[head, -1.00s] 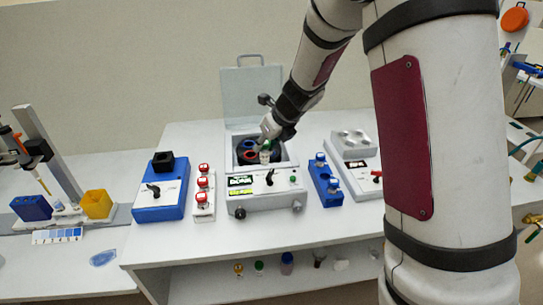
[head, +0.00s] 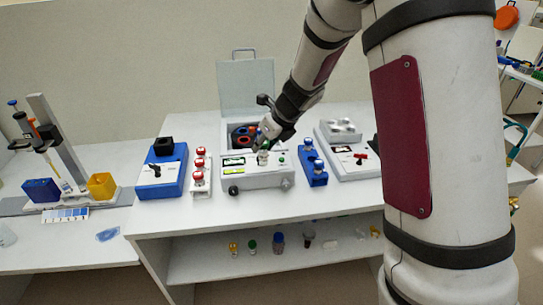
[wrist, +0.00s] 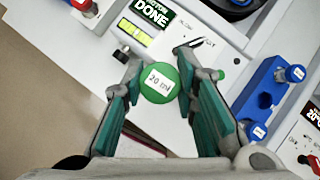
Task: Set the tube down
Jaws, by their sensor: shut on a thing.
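My gripper (head: 266,141) is shut on a tube (head: 263,158) near the front panel of the centrifuge. In the wrist view, the tube's round green cap (wrist: 158,90) has a white label that seems to read 20 ml, and it sits between my two fingers (wrist: 160,76). The tube's body is hidden below the cap there. The centrifuge (head: 258,180) has its lid (head: 246,86) raised, and its dark bowl shows coloured rotor places. Its screen (wrist: 153,12) reads DONE. How high the tube is above the surface beneath it, I cannot tell.
A blue rack (head: 316,177) with blue-capped tubes stands right of the centrifuge. A white rack (head: 200,188) with red-capped tubes stands left, beside a blue device (head: 160,182). A white device (head: 352,160) is farther right. The shelf below (head: 200,262) holds several small items.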

